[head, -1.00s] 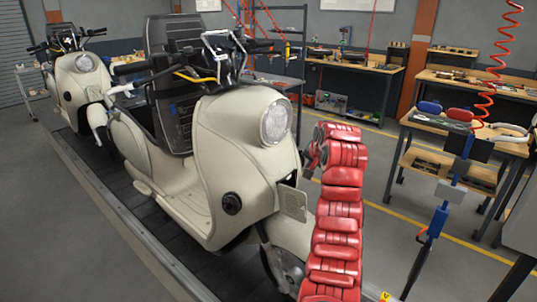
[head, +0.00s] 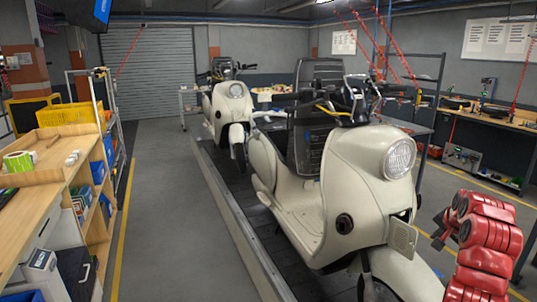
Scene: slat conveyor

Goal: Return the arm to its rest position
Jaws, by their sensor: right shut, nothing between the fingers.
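My right arm is red and rises at the lower right of the head view. Its right gripper (head: 441,230) is small and dark at the left side of the arm's top, partly hidden by the red links. It is shut, with nothing seen in it. It is to the right of the cream scooter (head: 345,190), near the small plate on the scooter's front, and appears apart from it. My left arm and gripper are out of view.
The scooter stands on the slat conveyor (head: 240,235), with a second scooter (head: 229,112) behind it. A wooden workbench (head: 50,165) with shelves and boxes stands at the left. The floor (head: 165,215) between bench and conveyor is clear. Another bench (head: 487,118) is at the back right.

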